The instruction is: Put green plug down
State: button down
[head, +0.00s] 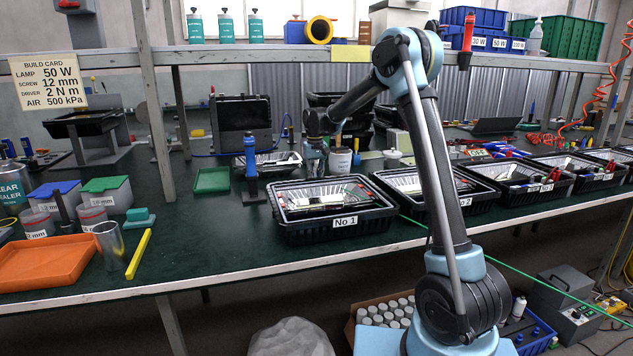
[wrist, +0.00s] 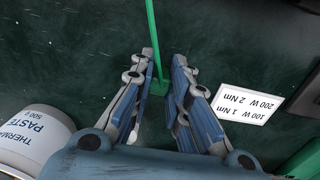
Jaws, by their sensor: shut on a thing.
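My gripper (wrist: 160,75) points down over the dark green bench top, its two fingers on either side of a small green piece, which I take to be the green plug (wrist: 158,88). A thin green strip or lead (wrist: 151,35) runs from it to the top edge of the wrist view. I cannot tell whether the plug touches the bench. In the head view my gripper (head: 314,168) is at mid-bench, behind the black tray marked No 1 (head: 345,222); the plug cannot be made out there.
A white thermal paste tub (wrist: 35,135) stands close beside my gripper; it also shows in the head view (head: 340,161). A white torque card (wrist: 246,104) lies on the other side. A green tray (head: 212,181) and a blue upright tool (head: 251,160) stand left of my gripper.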

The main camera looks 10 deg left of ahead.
jog(key=c, duration=1.5)
grip_release()
jog(key=shift+c, duration=0.2)
notch_tip(320, 180, up, 12)
